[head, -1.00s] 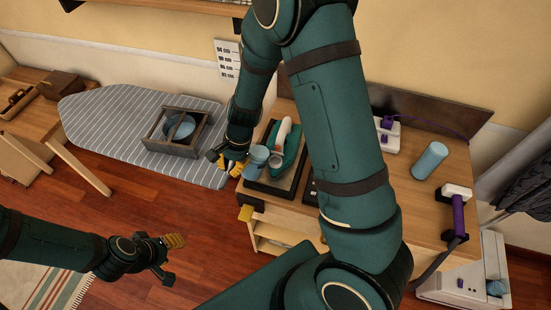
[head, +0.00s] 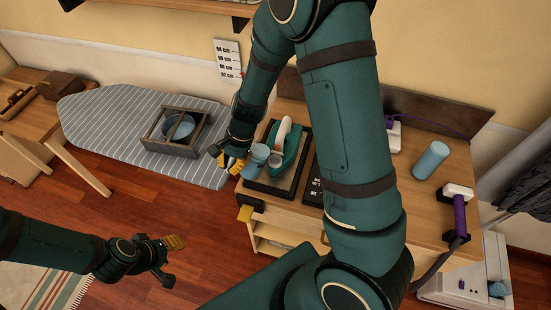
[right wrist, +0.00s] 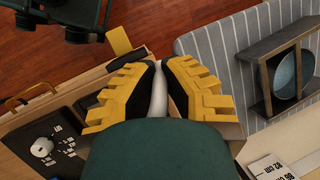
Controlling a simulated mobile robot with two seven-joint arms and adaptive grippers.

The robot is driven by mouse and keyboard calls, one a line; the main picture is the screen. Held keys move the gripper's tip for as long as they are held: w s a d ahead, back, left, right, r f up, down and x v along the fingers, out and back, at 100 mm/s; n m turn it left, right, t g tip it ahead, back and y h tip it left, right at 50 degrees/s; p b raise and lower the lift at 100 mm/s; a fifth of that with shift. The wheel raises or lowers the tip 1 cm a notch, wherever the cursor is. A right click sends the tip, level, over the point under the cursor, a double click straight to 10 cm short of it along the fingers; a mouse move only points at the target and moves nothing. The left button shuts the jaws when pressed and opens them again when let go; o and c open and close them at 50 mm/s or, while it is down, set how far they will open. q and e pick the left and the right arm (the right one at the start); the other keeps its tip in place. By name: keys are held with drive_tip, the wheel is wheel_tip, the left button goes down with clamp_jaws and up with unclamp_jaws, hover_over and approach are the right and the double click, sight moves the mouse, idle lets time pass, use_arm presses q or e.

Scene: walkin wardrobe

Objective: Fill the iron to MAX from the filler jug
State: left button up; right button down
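The teal iron (head: 289,148) with a pale handle sits on a dark-framed pad on the wooden cabinet in the head view. A small light-blue jug (head: 256,158) is at the iron's left side, close to it; I cannot tell whether they touch or whether water flows. My right gripper (head: 234,163) is at the jug's left. In the right wrist view, its yellow fingers (right wrist: 161,92) are closed around a thin pale piece, apparently the jug's handle. The iron's water level and MAX mark cannot be made out. My left gripper (head: 168,261) is open and empty above the floor.
A striped ironing board (head: 100,128) holding a wooden crate (head: 172,150) with a blue bowl stands left of the cabinet. My right arm covers the cabinet's middle.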

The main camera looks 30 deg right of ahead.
drive_tip(key=shift+r, duration=0.1)
drive_tip(key=shift+w, duration=0.1)
drive_tip(key=shift+s+r+b, duration=0.15)
drive_tip(key=shift+s+b, duration=0.05)
drive_tip(key=shift+b, duration=0.1)
drive_tip(key=shift+y, duration=0.3)
drive_tip(key=shift+w, duration=0.2)
drive_tip(key=shift+s+r, duration=0.2)
drive_tip(key=shift+w+b, duration=0.2)
drive_tip(key=shift+b, duration=0.1)
